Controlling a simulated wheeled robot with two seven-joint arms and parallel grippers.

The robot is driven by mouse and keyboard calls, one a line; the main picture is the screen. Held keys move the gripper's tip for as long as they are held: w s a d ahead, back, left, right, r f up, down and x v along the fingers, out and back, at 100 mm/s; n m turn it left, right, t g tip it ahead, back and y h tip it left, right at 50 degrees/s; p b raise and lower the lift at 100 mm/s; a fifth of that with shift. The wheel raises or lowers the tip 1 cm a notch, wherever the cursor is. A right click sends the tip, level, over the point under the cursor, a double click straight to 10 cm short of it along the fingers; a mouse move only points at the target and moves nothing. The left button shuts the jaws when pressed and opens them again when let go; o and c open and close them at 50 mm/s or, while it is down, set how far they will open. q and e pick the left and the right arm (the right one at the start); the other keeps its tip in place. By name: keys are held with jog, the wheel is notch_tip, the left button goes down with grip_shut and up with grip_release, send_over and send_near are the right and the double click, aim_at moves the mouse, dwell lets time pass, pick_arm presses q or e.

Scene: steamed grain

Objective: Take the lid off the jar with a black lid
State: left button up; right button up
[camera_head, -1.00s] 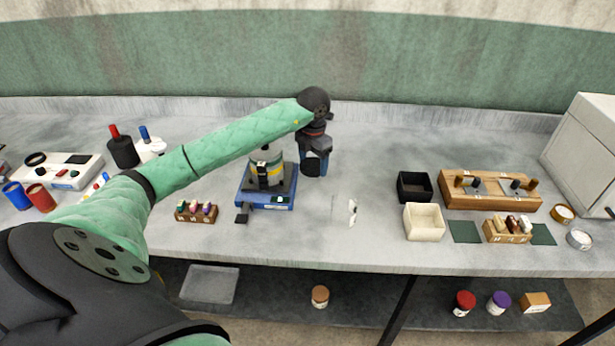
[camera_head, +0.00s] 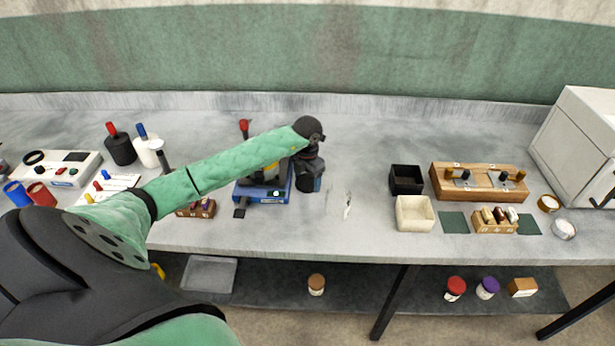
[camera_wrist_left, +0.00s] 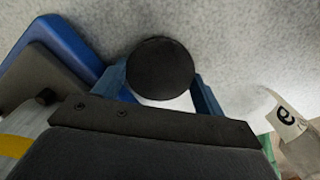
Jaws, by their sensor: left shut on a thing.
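In the left wrist view, a round black lid (camera_wrist_left: 160,68) sits between the two blue fingers of my left gripper (camera_wrist_left: 163,78), which is shut on it. A whitish surface shows just below the lid; I cannot tell whether it is the jar's body, or whether the lid is still seated on a jar. In the head view my left gripper (camera_head: 309,179) points down over the bench, just right of the blue instrument (camera_head: 264,195). There the gripper hides most of what it holds. My right gripper is in neither view.
The blue instrument, carrying a yellow-banded container, stands close on the left. A small white piece (camera_head: 347,206) lies to the right on the bench (camera_head: 375,150). Farther right are a black box (camera_head: 406,180), a cream box (camera_head: 414,214) and a wooden block (camera_head: 478,181). Bench behind the gripper is clear.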

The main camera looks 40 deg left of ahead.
pick_arm(q)
jog(key=shift+f, duration=0.1)
jog(key=o, duration=1)
jog(key=shift+c, duration=0.2)
jog(key=shift+o, duration=0.6)
